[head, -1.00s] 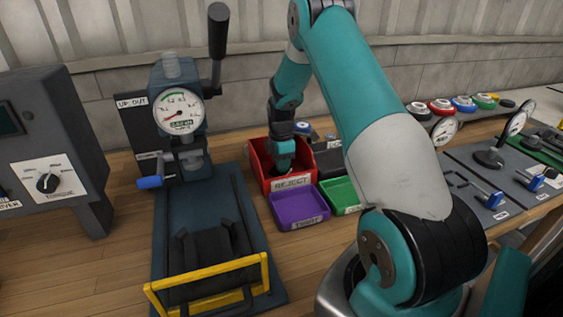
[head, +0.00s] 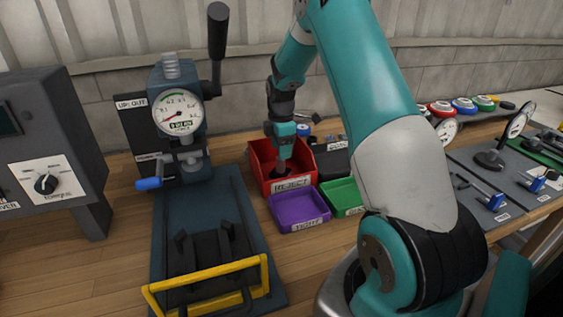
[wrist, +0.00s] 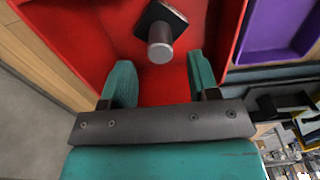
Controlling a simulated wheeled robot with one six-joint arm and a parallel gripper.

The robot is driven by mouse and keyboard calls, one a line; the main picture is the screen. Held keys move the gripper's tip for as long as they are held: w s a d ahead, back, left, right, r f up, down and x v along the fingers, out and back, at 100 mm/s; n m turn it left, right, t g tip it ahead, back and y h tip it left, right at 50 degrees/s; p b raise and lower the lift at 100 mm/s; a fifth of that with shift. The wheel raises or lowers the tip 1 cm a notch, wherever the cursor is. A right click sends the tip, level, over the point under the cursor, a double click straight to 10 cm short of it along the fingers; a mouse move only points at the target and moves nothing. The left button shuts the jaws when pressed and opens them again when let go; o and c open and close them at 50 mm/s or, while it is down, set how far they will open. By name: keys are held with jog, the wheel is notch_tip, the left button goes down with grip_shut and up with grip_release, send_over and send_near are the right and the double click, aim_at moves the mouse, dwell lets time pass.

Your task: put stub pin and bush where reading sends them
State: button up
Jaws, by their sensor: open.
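The part, a grey metal pin (wrist: 160,46) with a dark square piece (wrist: 164,14) around its far end, is inside the red REJECT bin (head: 292,186) in the wrist view. I cannot tell whether the dark piece is the bush. My gripper (head: 280,165) is over the bin in the head view. In the wrist view its two teal fingers (wrist: 159,72) are spread, with nothing between the tips and the pin just beyond them. The press gauge (head: 181,111) has its needle at the lower left; its small display is too blurred to read.
A purple tray (head: 299,210) and a green tray (head: 346,198) stand in front of the red bin. A dark bin sits behind the green tray. The press with its yellow-framed guard (head: 208,285) is at left. Dial stands and coloured round parts fill the bench at right.

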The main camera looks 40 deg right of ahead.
notch_tip(320, 180, up, 6)
jog(key=shift+f, duration=0.1)
